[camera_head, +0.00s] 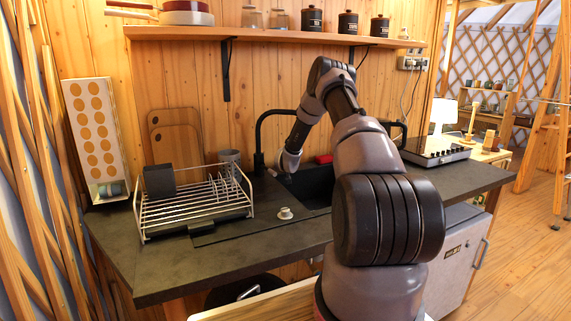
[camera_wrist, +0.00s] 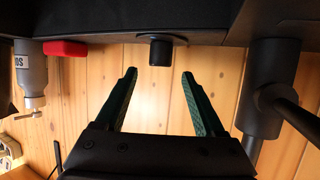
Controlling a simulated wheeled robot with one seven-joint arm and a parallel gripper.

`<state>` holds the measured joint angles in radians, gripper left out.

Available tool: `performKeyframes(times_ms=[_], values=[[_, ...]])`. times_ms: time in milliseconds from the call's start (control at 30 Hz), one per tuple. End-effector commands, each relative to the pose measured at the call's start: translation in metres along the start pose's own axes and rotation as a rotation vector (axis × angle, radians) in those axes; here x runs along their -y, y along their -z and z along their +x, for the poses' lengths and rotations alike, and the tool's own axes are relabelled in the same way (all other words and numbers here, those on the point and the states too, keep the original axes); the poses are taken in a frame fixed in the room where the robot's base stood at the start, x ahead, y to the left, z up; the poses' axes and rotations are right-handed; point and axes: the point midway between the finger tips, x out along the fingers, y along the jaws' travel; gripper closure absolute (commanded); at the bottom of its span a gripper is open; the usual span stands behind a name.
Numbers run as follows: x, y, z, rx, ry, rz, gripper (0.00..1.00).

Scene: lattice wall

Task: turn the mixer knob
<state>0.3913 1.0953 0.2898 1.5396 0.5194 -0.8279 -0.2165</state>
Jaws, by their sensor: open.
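A short black cylinder (camera_wrist: 161,50), which looks like the mixer knob, stands on the dark counter surface in the wrist view, which appears upside down. My gripper (camera_wrist: 160,73) is open, with its two green-lined fingers apart. The knob lies centred between the fingertip lines, just beyond the tips; I see no contact. The thick black tap body (camera_wrist: 265,90) stands right of the fingers in the wrist view. In the head view the black tap (camera_head: 259,140) rises left of my forearm. The knob and my fingers cannot be made out clearly there.
A red object (camera_wrist: 66,48) and a grey cylindrical item (camera_wrist: 31,75) stand left in the wrist view. In the head view, a dish rack (camera_head: 190,212) fills the counter's left, a small white cup (camera_head: 285,213) stands in front, and a shelf (camera_head: 270,36) runs above.

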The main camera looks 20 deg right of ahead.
Motion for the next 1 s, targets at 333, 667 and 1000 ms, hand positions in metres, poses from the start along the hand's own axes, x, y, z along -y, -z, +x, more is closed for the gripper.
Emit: performKeyframes(times_ms=[333, 667, 1000], values=[[0.0, 0.0, -0.049, 0.0, 0.0, -0.001, 0.29], [0.0, 0.0, -0.052, 0.0, 0.0, 0.001, 0.29], [-0.026, 0.003, -0.041, 0.243, -0.106, -0.046, 0.29]])
